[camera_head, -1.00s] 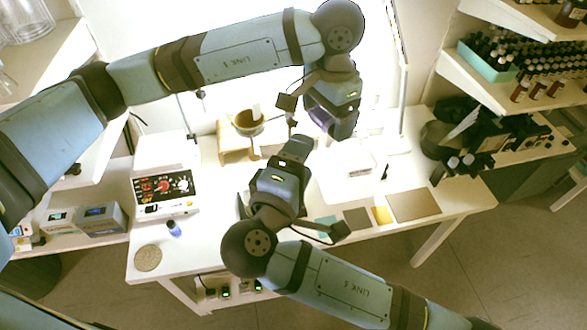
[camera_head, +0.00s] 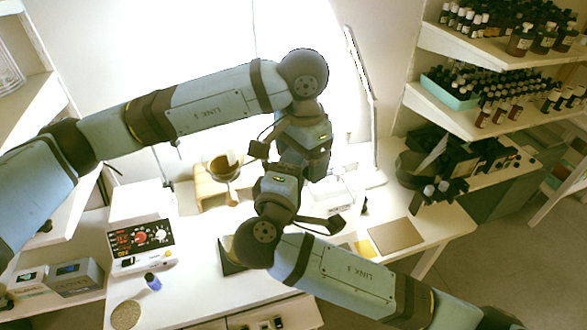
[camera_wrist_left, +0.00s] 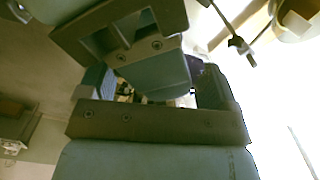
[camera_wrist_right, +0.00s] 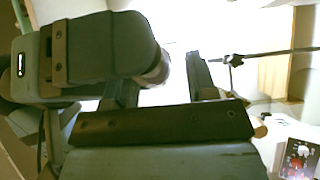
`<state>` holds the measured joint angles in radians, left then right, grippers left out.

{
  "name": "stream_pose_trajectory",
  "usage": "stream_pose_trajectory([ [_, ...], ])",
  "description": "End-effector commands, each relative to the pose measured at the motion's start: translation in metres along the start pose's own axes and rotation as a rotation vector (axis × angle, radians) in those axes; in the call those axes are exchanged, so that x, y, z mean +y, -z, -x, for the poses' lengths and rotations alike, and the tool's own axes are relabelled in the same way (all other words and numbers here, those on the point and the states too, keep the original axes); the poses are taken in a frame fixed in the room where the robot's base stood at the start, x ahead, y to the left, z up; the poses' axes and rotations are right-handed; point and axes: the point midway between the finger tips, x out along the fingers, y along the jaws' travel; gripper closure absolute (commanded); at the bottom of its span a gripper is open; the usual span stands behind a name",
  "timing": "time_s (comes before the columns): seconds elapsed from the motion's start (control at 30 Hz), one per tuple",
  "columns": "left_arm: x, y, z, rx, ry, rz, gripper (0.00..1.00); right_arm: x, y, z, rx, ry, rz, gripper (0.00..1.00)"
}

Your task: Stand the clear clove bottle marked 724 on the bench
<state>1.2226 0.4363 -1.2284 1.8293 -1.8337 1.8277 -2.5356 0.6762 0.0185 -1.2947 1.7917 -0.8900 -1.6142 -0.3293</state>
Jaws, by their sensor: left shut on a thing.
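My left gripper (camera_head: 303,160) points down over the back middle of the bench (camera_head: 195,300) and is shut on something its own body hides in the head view. My right gripper (camera_head: 280,170) reaches up right beside it; its fingers stand apart in the right wrist view (camera_wrist_right: 165,85). Between them there, next to my left gripper's body, shows part of a pale rounded thing (camera_wrist_right: 157,72), perhaps the clear clove bottle. No 724 mark can be read. Whether my right fingers touch this thing, I cannot tell.
A red-and-black control box (camera_head: 141,246), small blue bottle (camera_head: 152,282) and round cork mat (camera_head: 126,315) are at the left. A bowl (camera_head: 222,168) sits on a wooden stand behind. A brown mat (camera_head: 396,236) lies right. Shelves of dark bottles (camera_head: 490,90) stand at the right.

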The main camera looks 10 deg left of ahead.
Motion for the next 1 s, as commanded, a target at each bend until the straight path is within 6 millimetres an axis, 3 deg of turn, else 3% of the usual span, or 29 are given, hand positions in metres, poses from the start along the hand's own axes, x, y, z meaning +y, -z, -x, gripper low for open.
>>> stream_pose_trajectory([
  [0.03, 0.0, 0.0, 0.0, 0.0, 0.0, 0.0, 0.53, 0.0, 0.0, 0.0, 0.0, 0.0, 0.0, 0.59],
  [0.13, 0.0, 0.0, 0.001, 0.001, 0.0, 0.0, 0.53, -0.001, 0.0, 0.0, 0.0, 0.001, 0.001, 0.82],
  [0.2, 0.0, 0.0, 0.001, 0.002, 0.0, 0.0, 0.53, -0.001, 0.0, 0.0, 0.0, 0.002, 0.002, 0.86],
  [0.23, 0.0, 0.0, 0.001, 0.002, 0.0, 0.0, 0.13, -0.001, 0.0, 0.0, 0.0, 0.002, 0.002, 0.86],
  [0.3, 0.0, 0.0, 0.002, 0.003, 0.0, 0.0, 0.0, -0.001, 0.0, 0.0, 0.0, 0.002, 0.002, 0.86],
  [0.53, 0.0, 0.0, 0.001, 0.001, 0.0, 0.0, 0.0, 0.0, 0.0, 0.0, 0.0, 0.001, 0.001, 0.86],
  [0.67, 0.0, 0.001, 0.012, 0.003, 0.002, 0.0, 0.0, 0.0, 0.0, 0.0, 0.0, 0.0, 0.0, 0.86],
  [1.0, 0.0, 0.001, 0.08, 0.005, 0.002, -0.001, 0.0, 0.0, 0.0, 0.0, 0.0, 0.0, 0.0, 0.86],
])
